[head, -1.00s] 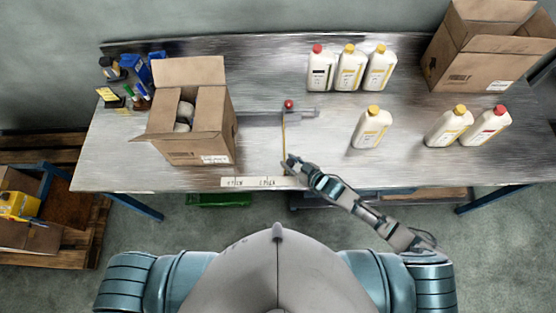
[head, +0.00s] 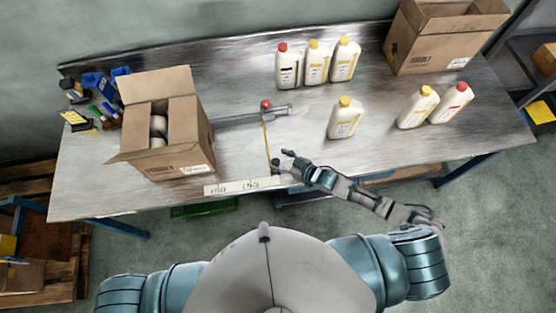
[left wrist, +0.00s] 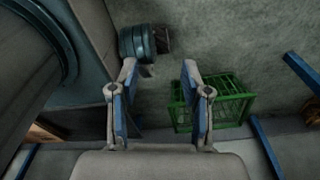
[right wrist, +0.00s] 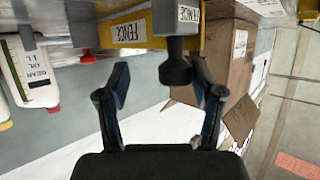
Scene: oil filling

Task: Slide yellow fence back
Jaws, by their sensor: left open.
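The yellow fence (head: 266,138) is a thin strip running front to back on the table, right of the open box. In the right wrist view its yellow bar (right wrist: 130,31) carries FENCE labels, and a black knob (right wrist: 176,70) sticks out from it. My right gripper (head: 282,158) is at the fence's front end. In its wrist view the right gripper (right wrist: 160,68) is open, with the knob between its fingertips, nearer one finger; contact is unclear. My left gripper (left wrist: 159,65) is open and empty over the floor, hidden in the head view.
An open box (head: 165,130) with bottles stands left of the fence. Several oil bottles (head: 345,120) stand to the right, and another box (head: 440,38) at the back right. A green crate (left wrist: 212,103) sits on the floor.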

